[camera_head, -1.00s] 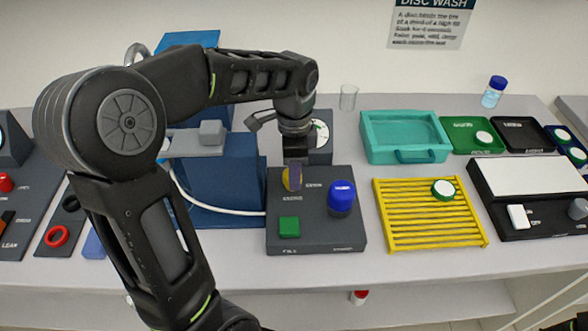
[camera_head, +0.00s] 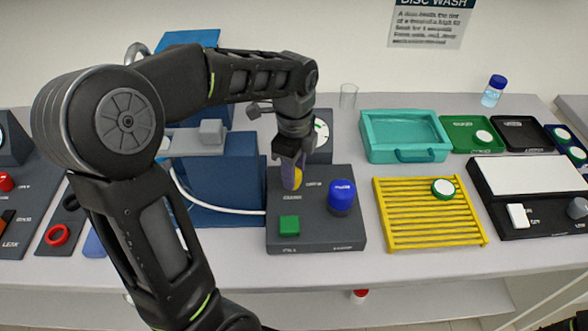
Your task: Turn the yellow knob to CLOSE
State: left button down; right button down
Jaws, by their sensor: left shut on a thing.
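The yellow knob (camera_head: 298,178) stands on the dark grey panel (camera_head: 330,236), toward its back left. My left gripper (camera_head: 292,172) reaches down from above and is shut on the knob, with a finger covering part of it. Small white labels sit beside and in front of the knob, too small to read surely. A blue knob (camera_head: 341,196) is right of it and a green square button (camera_head: 290,225) is in front.
Behind the panel is a gauge (camera_head: 321,132). A blue box with a white hose (camera_head: 225,211) stands left. A yellow rack (camera_head: 425,236) with a green-rimmed disc (camera_head: 443,188) and a teal tray (camera_head: 375,150) are at right.

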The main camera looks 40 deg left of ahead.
pick_arm(q)
jog(key=c, duration=0.9)
grip_release()
jog(key=shift+o, duration=0.2)
jog(key=shift+r, duration=0.1)
notch_tip(320, 180, up, 8)
jog(key=shift+f+b, duration=0.2)
jog(key=shift+b, duration=0.15)
